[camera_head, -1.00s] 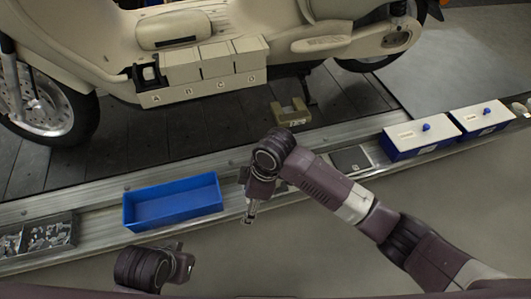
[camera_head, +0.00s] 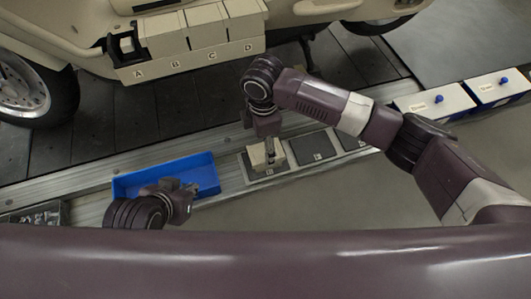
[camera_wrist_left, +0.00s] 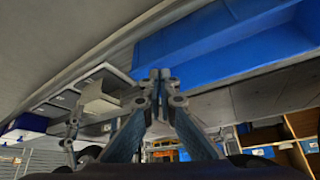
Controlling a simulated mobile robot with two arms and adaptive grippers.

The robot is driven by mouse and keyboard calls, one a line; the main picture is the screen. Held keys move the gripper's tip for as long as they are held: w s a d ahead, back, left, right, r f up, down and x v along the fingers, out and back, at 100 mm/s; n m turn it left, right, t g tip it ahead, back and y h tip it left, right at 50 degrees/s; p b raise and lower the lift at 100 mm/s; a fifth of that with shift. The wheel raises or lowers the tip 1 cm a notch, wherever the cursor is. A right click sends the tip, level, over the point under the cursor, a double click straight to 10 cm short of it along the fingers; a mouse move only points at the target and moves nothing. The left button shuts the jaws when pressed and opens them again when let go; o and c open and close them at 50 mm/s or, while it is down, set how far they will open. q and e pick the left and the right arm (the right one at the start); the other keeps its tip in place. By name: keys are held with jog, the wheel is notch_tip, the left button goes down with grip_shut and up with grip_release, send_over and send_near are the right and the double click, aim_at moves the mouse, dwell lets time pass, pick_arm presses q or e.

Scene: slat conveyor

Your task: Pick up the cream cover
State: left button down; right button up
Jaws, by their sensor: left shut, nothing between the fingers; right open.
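The cream cover (camera_head: 256,158), a small block-like piece, sits on the leftmost dark pad (camera_head: 264,176) of the rail. My right gripper (camera_head: 271,158) points down at it, open, with its fingers against or just in front of it; contact cannot be told. The arm hides part of this area. A pale piece (camera_wrist_left: 98,100), probably the same cover, shows small at the left of the left wrist view. My left gripper (camera_head: 190,188) is shut and empty at the blue tray's front side; its closed tips (camera_wrist_left: 160,74) show in the left wrist view.
The blue tray (camera_head: 206,172) lies left of the cover. Two more dark pads (camera_head: 314,147) and blue-and-white boxes (camera_head: 433,101) stand to the right. The cream scooter (camera_head: 300,8) with several lettered blocks (camera_head: 207,30) stands behind. A metal parts bin (camera_head: 45,215) is at far left.

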jog(key=f, duration=0.1)
jog(key=f+b, duration=0.1)
jog(key=f, duration=0.2)
jog(key=shift+d+f+b, duration=0.1)
jog(key=shift+d+b, duration=0.2)
jog(key=shift+f, duration=0.2)
pick_arm(q)
jog(key=w+d+r+t+h, duration=0.1)
jog(key=w+d+r+t, duration=0.2)
jog(key=w+r+t, duration=0.2)
jog(key=w+r, duration=0.1)
jog(key=w, duration=0.2)
jog(key=shift+w+r, duration=0.25)
jog(key=shift+w, duration=0.1)
pick_arm(e)
jog(key=shift+c, duration=0.6)
jog(key=c, duration=1.2)
jog(key=shift+o, duration=0.2)
pick_arm(q)
jog(key=shift+s+f, duration=0.1)
pick_arm(e)
jog(key=shift+r, duration=0.2)
